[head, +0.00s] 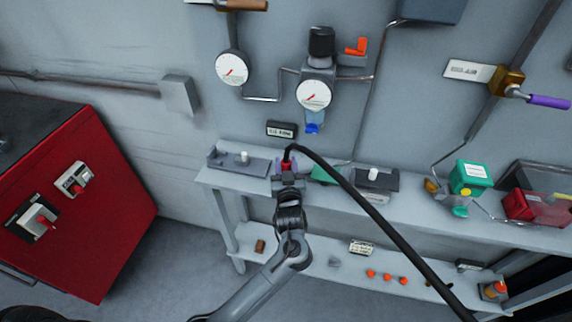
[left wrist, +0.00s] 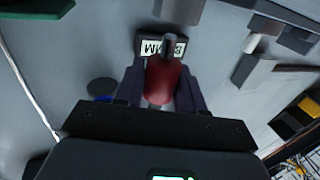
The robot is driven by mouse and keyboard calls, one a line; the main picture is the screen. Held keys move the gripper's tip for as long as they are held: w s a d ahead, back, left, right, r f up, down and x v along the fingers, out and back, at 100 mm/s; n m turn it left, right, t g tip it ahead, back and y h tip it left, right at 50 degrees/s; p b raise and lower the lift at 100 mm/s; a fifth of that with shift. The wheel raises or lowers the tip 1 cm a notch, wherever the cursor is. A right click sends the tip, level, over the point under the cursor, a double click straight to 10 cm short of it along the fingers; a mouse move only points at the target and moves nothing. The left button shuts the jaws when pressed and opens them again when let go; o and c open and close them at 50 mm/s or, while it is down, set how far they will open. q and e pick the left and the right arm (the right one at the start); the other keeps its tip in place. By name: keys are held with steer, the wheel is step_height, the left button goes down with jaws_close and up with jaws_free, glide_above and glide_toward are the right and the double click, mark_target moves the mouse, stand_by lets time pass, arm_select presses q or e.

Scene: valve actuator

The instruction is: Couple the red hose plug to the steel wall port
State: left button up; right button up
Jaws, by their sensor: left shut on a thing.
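My left gripper (head: 287,168) is shut on the red hose plug (head: 286,167), above the shelf and in front of the wall. In the left wrist view the red plug (left wrist: 163,80) sits between the two fingers (left wrist: 160,88), with a dark narrow stem at its far end. The black hose (head: 375,218) arches up from the plug and runs down to the lower right. I cannot make out the steel wall port; the gripper and plug cover the wall area below a small label plate (head: 281,129). My right gripper is not in view.
Gauges (head: 232,68) and a regulator (head: 320,45) are on the wall above. The shelf (head: 215,177) carries a grey block with a white knob (head: 240,160) to the left and a similar one (head: 374,180) to the right. A red cabinet (head: 110,220) stands at left.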

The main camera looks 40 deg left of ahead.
arm_select(q)
steer(key=shift+p, duration=0.35)
stand_by(0.3)
stand_by(0.4)
steer(key=shift+f+b, duration=0.5)
steer(key=shift+f, duration=0.5)
steer(key=shift+f+b, duration=0.35)
steer(key=shift+f, duration=0.3)
steer(key=o, duration=1.2)
